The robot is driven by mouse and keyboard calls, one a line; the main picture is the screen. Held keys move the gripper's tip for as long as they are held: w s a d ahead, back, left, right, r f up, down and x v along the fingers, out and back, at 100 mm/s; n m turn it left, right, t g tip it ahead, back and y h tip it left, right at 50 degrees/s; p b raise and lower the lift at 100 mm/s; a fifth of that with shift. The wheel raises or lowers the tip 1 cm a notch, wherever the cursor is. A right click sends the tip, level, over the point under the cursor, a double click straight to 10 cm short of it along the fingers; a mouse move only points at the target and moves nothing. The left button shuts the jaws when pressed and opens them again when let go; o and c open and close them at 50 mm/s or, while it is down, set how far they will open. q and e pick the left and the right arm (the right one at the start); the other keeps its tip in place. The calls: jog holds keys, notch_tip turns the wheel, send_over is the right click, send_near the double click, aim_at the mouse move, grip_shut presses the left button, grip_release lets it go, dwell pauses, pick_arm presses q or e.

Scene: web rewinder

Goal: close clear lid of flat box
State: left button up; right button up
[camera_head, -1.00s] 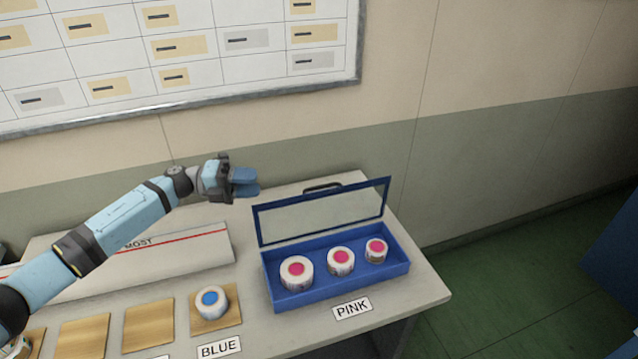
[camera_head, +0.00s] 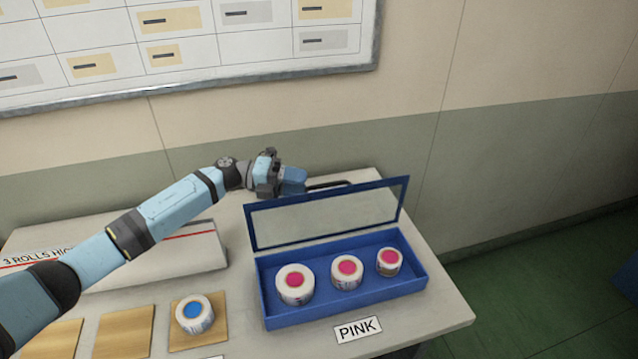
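The blue flat box (camera_head: 345,308) stands on the table with several pink-centred rolls inside, among them the left roll (camera_head: 295,286), the middle roll (camera_head: 347,271) and the right roll (camera_head: 389,261). Its clear lid (camera_head: 325,217), with a blue frame, is open and stands up at the back edge. My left gripper (camera_head: 294,180) is behind and above the lid's upper left part, close to the handle. Its blue fingers look together; contact with the lid cannot be told. My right gripper is not in view.
A PINK label (camera_head: 358,329) lies in front of the box. A roll with a blue centre (camera_head: 194,314) sits on a wooden square to the left. A white sloped board (camera_head: 150,262) lies behind, under my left arm. The wall is close behind the table (camera_head: 436,292).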

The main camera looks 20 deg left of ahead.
aim_at(319, 186)
pick_arm(q)
jog(key=x, duration=0.5)
grip_shut()
